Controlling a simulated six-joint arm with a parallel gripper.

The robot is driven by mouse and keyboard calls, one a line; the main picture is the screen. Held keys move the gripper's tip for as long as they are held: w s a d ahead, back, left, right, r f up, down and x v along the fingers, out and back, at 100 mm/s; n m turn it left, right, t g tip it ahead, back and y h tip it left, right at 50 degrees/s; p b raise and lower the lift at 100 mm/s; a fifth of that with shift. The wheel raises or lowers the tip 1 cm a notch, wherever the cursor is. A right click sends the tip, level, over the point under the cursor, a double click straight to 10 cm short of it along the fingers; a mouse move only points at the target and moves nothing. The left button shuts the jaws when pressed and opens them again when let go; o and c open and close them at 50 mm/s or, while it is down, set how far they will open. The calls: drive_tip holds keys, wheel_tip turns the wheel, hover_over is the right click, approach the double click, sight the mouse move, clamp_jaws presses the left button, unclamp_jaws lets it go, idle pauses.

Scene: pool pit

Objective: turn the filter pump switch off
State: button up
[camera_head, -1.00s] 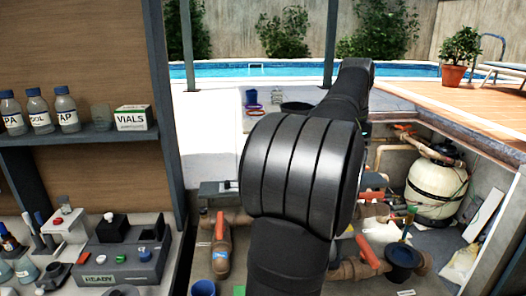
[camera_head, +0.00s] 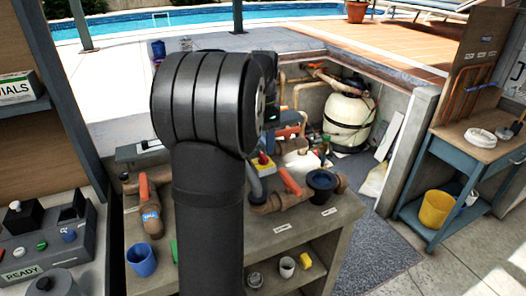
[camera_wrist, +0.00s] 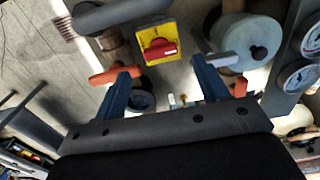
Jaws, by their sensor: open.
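The filter pump switch (camera_wrist: 157,44) is a yellow box with a red rotary handle, in the upper middle of the wrist view. Its red handle lies about crosswise in that picture. In the head view a small yellow and red switch (camera_head: 263,162) shows just right of my arm, partly hidden. My gripper (camera_wrist: 162,68) is open and empty, its two blue fingers spread wide. The switch appears between and beyond the fingertips, apart from them.
Brown pipes with orange valve handles (camera_head: 289,181) run around the switch. A black funnel-like cup (camera_head: 322,181) and blue cup (camera_head: 141,259) stand on the bench. A cream filter tank (camera_head: 347,121) stands behind. A blue workbench (camera_head: 455,150) is at right.

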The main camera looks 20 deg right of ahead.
sight(263, 155)
drive_tip(key=shift+f, duration=2.6)
drive_tip(key=c, duration=1)
